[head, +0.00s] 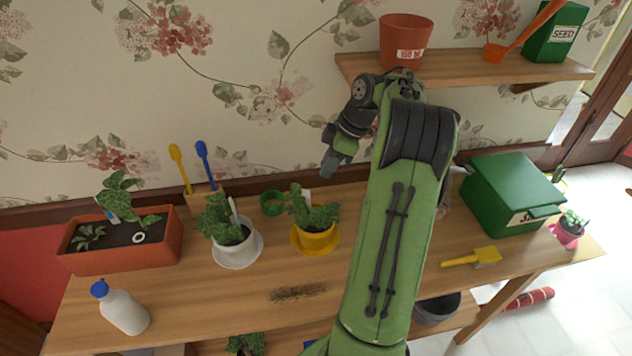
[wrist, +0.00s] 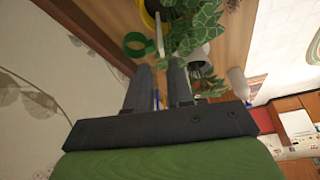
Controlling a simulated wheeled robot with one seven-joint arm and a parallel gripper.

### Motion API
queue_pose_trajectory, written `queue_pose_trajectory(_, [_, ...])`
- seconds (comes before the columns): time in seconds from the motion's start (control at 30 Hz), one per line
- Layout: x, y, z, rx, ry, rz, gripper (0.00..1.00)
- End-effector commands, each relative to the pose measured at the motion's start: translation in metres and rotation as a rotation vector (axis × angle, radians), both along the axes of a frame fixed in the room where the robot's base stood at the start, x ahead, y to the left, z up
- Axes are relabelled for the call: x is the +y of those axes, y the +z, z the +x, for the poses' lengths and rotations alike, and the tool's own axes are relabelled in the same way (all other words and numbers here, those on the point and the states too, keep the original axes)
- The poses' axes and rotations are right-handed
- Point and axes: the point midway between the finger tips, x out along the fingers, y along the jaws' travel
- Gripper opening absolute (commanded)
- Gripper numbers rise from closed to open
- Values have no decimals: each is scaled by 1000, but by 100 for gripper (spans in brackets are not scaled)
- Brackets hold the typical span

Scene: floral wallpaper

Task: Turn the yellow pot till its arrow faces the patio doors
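The yellow pot (head: 315,240) stands on a yellow saucer (head: 299,248) on the wooden bench, with a leafy plant (head: 312,213) and a white stake (head: 307,196) in it. I cannot make out an arrow on the pot. The patio doors (head: 606,92) are at the right edge of the head view. My gripper (head: 329,170) hangs in the air above and behind the pot, near the wall. In the wrist view my gripper (wrist: 162,75) has its fingers apart with nothing held. The yellow pot (wrist: 151,8) is partly cut off at the top there.
A white pot (head: 233,246) with a plant stands left of the yellow pot. A green ring (head: 272,203) lies close behind it. A shelf (head: 465,80) with an orange pot (head: 404,40) is above.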

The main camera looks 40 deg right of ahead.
Motion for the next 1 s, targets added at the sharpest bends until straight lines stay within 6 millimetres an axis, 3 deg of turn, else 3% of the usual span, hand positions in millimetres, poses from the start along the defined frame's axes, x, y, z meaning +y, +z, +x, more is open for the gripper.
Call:
queue_pose_trajectory(0.1, [8,-31,8,4,2,3,21])
queue_pose_trajectory(0.5, [30,-110,33,4,-1,1,21])
queue_pose_trajectory(0.7, [34,-128,39,1,-1,0,21])
queue_pose_trajectory(0.93, [34,-128,40,1,-2,-1,21])
queue_pose_trajectory(1.0, [34,-128,40,1,-2,0,14])
